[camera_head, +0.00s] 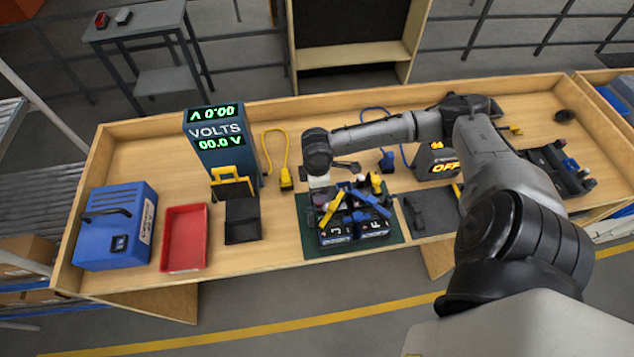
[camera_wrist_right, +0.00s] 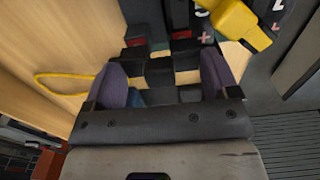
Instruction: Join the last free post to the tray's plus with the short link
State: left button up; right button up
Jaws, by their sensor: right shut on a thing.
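Black battery blocks (camera_head: 338,237) marked with letters stand together on a dark green mat (camera_head: 390,238). Blue and yellow links (camera_head: 331,210) lie across their tops. My right gripper (camera_head: 320,183) is low at the back left of this group. In the right wrist view the jaws (camera_wrist_right: 162,78) are shut on a dark piece (camera_wrist_right: 160,70). Its outline is broken up, so I cannot tell whether it is the short link. Beyond it are a black block with a pink plus mark (camera_wrist_right: 205,38) and a yellow link (camera_wrist_right: 240,25). My left gripper is not in view.
A blue VOLTS meter (camera_head: 218,150) reads 00.0 V. A yellow cable (camera_head: 264,150) lies beside it. A red tray (camera_head: 184,238) and a blue box (camera_head: 115,225) are at the left. An OFF box (camera_head: 435,162) stands right of the mat.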

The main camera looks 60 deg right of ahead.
jog(key=shift+f, duration=0.85)
jog(key=o, duration=0.8)
jog(key=shift+r, duration=0.2)
notch_tip(320, 180, up, 14)
jog(key=shift+f+b, duration=0.2)
jog(key=shift+b, duration=0.15)
jog(key=shift+d, duration=0.1)
